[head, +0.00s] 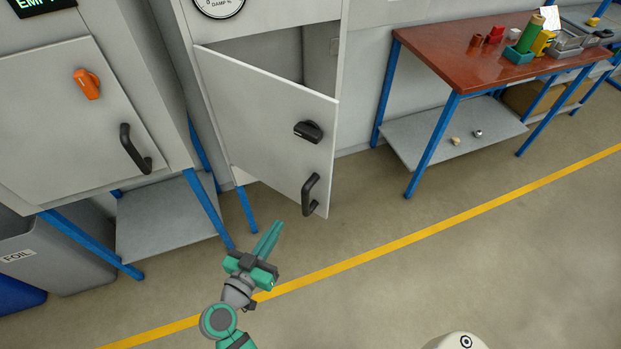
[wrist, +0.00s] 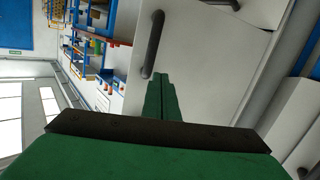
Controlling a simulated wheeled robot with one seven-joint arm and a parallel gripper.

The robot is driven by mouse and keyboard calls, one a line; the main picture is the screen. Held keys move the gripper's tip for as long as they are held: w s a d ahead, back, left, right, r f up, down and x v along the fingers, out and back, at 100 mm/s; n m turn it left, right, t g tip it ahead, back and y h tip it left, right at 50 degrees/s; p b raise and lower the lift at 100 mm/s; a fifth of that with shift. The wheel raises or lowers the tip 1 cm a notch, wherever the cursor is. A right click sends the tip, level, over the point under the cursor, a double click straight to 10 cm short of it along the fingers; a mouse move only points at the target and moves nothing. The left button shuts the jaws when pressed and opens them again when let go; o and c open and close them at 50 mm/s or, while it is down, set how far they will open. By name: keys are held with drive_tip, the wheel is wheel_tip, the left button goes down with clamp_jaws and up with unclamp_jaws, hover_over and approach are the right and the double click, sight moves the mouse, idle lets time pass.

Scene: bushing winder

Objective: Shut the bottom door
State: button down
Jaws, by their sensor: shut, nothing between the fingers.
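The bottom door (head: 255,115) is a pale grey panel on the middle cabinet. It is hinged on its left side and stands partly open, with the dark cabinet inside showing above its top edge. It carries a black latch knob (head: 309,131) and a black bar handle (head: 310,194) near its free right edge. My gripper (head: 269,236) has green fingers, shut and empty, below and left of the handle in the head view. In the wrist view the door (wrist: 215,70) lies ahead of the fingertips (wrist: 160,80), with the handle (wrist: 153,45) just beyond them. Contact cannot be told.
A neighbouring cabinet door (head: 65,120) with an orange knob stands closed at left, above a grey bin (head: 60,250). A red-topped bench (head: 460,60) with blue legs stands at right. The floor around the yellow line (head: 420,235) is clear.

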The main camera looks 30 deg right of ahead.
wheel_tip(320, 180, up, 5)
drive_tip(key=d+m+g+h, duration=0.2)
drive_tip(key=m, duration=0.1)
approach(317, 171)
drive_tip(key=shift+h, duration=0.3)
drive_tip(key=x, duration=0.6)
drive_tip(key=shift+d+f, duration=0.1)
drive_tip(key=shift+f, duration=0.05)
drive_tip(key=shift+d, duration=0.15)
drive_tip(key=shift+w, duration=0.1)
